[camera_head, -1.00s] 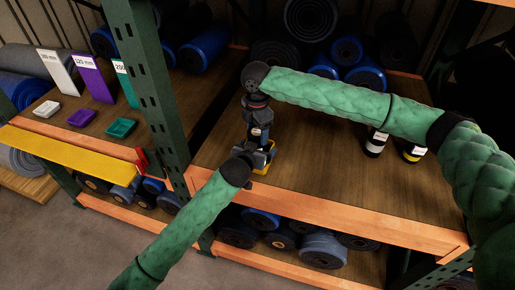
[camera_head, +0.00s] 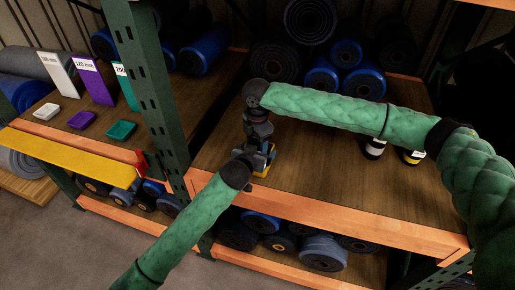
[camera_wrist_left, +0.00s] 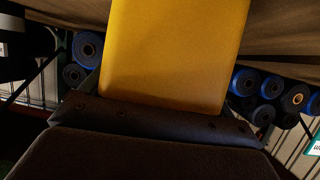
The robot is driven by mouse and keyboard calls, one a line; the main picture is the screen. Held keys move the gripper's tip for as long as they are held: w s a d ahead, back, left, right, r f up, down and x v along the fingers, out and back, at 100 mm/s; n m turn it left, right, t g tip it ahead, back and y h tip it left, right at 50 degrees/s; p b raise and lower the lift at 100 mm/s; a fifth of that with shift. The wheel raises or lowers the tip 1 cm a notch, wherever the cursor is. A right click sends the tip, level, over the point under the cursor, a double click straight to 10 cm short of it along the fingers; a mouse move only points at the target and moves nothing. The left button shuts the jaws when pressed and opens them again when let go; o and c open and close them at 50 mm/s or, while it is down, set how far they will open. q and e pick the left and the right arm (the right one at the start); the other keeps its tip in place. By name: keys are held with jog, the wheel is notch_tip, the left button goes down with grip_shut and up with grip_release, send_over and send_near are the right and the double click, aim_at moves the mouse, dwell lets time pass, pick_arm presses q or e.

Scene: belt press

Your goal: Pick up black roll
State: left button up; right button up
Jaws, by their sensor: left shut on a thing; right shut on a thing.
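Several black or dark rolls lie on the racks. One large black roll (camera_head: 310,18) is high at the back and another (camera_head: 272,60) lies below it, both apart from my grippers. My right gripper (camera_head: 262,145) hangs down over the wooden shelf and is shut at a yellow thing (camera_head: 266,160). My left gripper (camera_head: 250,165) reaches the same yellow thing from the lower left. In the left wrist view the yellow thing (camera_wrist_left: 175,55) fills the middle at the jaws. The fingertips are mostly hidden.
A green post (camera_head: 150,90) rises left of my grippers. An orange beam (camera_head: 340,222) edges the shelf, with more rolls (camera_head: 322,250) below. The shelf's middle right is bare.

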jog(key=shift+r, duration=0.1)
pick_arm(q)
jog(key=shift+f, duration=0.1)
pick_arm(e)
notch_tip(320, 180, up, 18)
dwell(0.4)
pick_arm(q)
jog(key=o, duration=0.8)
